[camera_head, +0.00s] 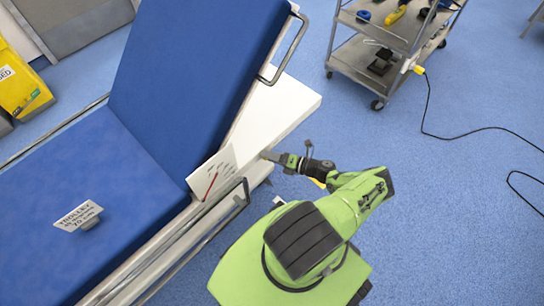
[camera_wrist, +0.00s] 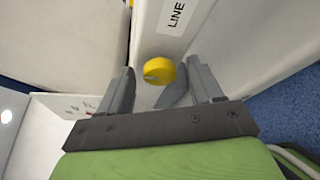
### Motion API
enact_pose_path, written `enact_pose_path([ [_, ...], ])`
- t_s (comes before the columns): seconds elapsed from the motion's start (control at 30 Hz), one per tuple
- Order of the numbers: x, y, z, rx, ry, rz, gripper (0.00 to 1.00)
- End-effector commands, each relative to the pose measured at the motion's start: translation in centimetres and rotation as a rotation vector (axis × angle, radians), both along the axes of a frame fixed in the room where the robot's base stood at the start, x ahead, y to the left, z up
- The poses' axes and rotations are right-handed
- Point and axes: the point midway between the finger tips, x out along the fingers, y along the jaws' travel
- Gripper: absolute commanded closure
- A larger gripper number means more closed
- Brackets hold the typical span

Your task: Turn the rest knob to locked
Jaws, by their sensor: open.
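In the wrist view a round yellow knob (camera_wrist: 160,70) stands on a pale surface, below a white "LINE" label (camera_wrist: 176,14). Whether it is the rest knob cannot be told from its marking. My gripper (camera_wrist: 163,75) is open, with one finger on each side of the yellow knob. I see a gap to the left finger; contact at the right finger cannot be told. In the head view my gripper (camera_head: 268,156) is at the white side of the trolley, and the knob is hidden. A white dial plate (camera_head: 212,172) with a red pointer stands left of my gripper.
The blue trolley bed (camera_head: 70,190) with a raised backrest (camera_head: 195,60) fills the left. Its metal side rail (camera_head: 215,225) runs close to my arm. A steel cart (camera_head: 375,65) stands at the back, with a black cable on the floor.

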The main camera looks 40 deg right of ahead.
Motion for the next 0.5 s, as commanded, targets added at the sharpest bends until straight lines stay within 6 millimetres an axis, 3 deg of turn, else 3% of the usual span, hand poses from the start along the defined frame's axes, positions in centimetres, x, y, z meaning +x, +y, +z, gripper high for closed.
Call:
enact_pose_path([
  [0.13, -0.2, -0.1, 0.0, 0.000, 0.000, 0.001, 0.35],
  [0.23, -1.5, -0.7, 0.3, 0.000, 0.002, -0.003, 0.35],
  [0.5, -8.4, -3.5, 1.5, -0.002, 0.002, -0.005, 0.35],
])
